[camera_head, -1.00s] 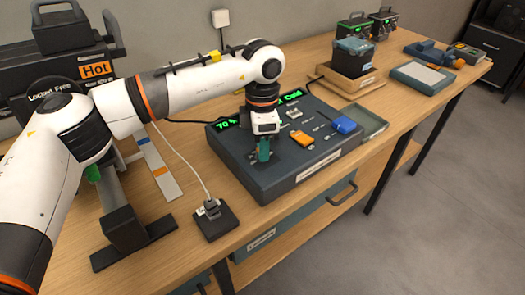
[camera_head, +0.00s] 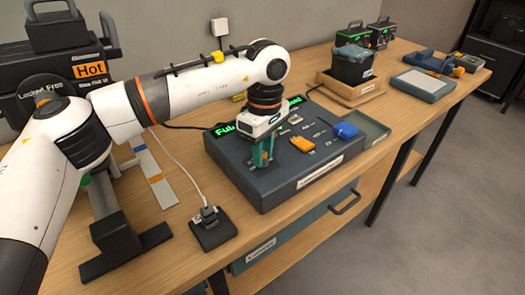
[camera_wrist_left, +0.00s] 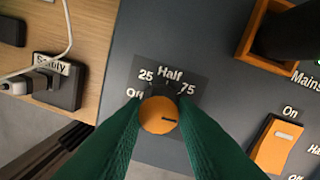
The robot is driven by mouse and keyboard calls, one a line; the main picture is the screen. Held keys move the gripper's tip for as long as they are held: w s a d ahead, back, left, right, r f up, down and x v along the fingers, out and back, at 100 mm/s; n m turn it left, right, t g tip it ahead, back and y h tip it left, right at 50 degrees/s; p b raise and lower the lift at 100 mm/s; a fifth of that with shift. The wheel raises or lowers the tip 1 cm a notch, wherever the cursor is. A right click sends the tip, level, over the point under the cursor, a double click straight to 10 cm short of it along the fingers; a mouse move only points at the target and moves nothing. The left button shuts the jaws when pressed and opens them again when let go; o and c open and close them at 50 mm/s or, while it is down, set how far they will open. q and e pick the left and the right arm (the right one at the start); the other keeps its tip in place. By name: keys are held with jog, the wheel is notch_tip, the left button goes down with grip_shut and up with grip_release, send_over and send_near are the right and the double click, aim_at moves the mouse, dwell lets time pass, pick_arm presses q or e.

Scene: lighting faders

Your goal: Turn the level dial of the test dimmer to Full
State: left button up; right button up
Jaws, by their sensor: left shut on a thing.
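The test dimmer is a dark box (camera_head: 262,194) on the bench, with a green display (camera_head: 222,129) that reads "Ful", the rest hidden behind my arm. Its level dial is a round orange knob (camera_wrist_left: 158,114). In the left wrist view, Off, 25, Half and 75 show around it. The dial's dark mark points right, slightly down, past 75. The Full label is hidden by a finger. My left gripper (camera_head: 264,155) is shut on the dial, its green fingers on either side; it also shows in the left wrist view (camera_wrist_left: 158,108). My right gripper is out of view.
On the same box are an orange switch (camera_head: 301,144), shown as On in the wrist view (camera_wrist_left: 277,143), and a blue part (camera_head: 345,131). A plug in a dark socket block (camera_head: 212,230) stands left of the box. A wooden tray (camera_head: 352,92) stands behind right.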

aim_at(265, 153)
pick_arm(q)
jog(key=shift+w+r+m, duration=0.1)
jog(key=shift+r+m, duration=0.1)
jog(key=shift+m, duration=0.2)
jog(key=o, duration=1)
jog(key=shift+f, duration=0.1)
jog(key=r, duration=1.2)
jog(key=shift+w+d, duration=0.2)
jog(key=shift+f, duration=0.1)
